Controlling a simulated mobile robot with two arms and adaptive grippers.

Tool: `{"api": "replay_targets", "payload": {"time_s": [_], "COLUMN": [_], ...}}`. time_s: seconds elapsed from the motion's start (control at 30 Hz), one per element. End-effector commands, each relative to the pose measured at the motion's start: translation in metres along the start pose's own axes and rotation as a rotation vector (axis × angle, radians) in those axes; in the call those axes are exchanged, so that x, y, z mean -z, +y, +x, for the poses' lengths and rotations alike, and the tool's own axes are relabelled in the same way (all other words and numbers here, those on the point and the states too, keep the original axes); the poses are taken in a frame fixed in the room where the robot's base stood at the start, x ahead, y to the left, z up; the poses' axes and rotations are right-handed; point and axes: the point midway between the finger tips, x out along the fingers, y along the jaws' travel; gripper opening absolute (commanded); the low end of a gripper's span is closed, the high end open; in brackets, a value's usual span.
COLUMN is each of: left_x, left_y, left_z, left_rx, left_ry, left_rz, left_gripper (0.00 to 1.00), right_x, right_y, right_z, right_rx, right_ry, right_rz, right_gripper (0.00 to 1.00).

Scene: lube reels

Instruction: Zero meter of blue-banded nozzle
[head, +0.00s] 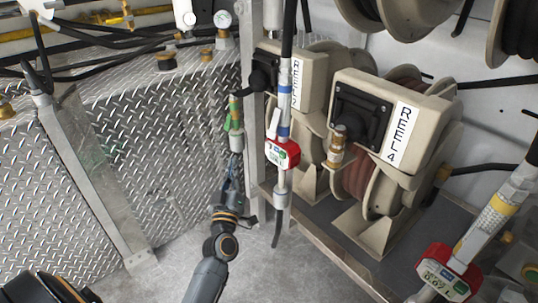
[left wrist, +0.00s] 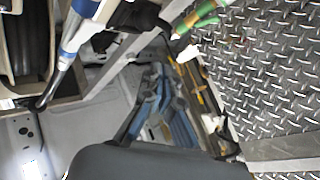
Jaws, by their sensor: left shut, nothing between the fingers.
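The blue-banded nozzle (head: 284,95) hangs upright in front of the reels in the head view. Its red meter (head: 282,152) faces me, with a small light display too small to read surely. Part of this nozzle (left wrist: 68,45) shows at the upper left of the left wrist view, without its meter. My left gripper (head: 234,168) is shut and empty, left of the meter and slightly lower, apart from it. Its bluish fingers also show in the left wrist view (left wrist: 160,80). My right gripper is not in view.
A green-banded nozzle (head: 236,120) hangs just above my left gripper. A yellow-banded nozzle (head: 490,215) with a red meter (head: 449,272) is at the lower right. The reel labelled REEL 4 (head: 395,120) stands right of the blue-banded nozzle. Diamond-plate walls (head: 110,130) are left.

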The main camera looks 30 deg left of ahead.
Motion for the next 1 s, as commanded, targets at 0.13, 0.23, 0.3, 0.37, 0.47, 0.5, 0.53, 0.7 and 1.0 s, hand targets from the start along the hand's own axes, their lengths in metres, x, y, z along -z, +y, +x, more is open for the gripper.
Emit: {"api": "replay_targets", "payload": {"time_s": [0.13,0.23,0.3,0.37,0.47,0.5,0.53,0.7,1.0], "left_x": [0.0,-0.001,-0.003,-0.006,-0.013,-0.015,-0.018,-0.03,-0.044], "left_y": [0.0,0.001,0.002,0.005,0.011,0.013,0.016,0.027,0.042], "left_z": [0.0,0.001,0.003,0.006,0.014,0.018,0.021,0.037,0.058], "left_rx": [0.0,0.0,0.0,-0.001,-0.001,-0.001,-0.002,-0.001,-0.001], "left_ry": [-0.002,-0.002,-0.002,-0.001,-0.002,-0.002,-0.001,-0.002,-0.004], "left_rz": [0.0,0.0,-0.001,-0.003,-0.002,-0.003,-0.003,-0.002,-0.001], "left_gripper": [0.0,0.0,0.0,0.0,0.0,0.0,0.0,0.0,0.0], "right_x": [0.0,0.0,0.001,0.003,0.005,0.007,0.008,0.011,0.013], "right_y": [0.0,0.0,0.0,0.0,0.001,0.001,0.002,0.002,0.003], "right_z": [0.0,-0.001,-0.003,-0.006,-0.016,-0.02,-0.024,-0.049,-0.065], "right_rx": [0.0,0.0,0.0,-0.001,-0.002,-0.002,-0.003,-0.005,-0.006], "right_ry": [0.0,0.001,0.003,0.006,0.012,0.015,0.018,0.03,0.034], "right_rz": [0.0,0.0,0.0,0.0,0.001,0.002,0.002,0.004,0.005], "right_gripper": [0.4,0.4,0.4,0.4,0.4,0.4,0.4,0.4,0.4]}}
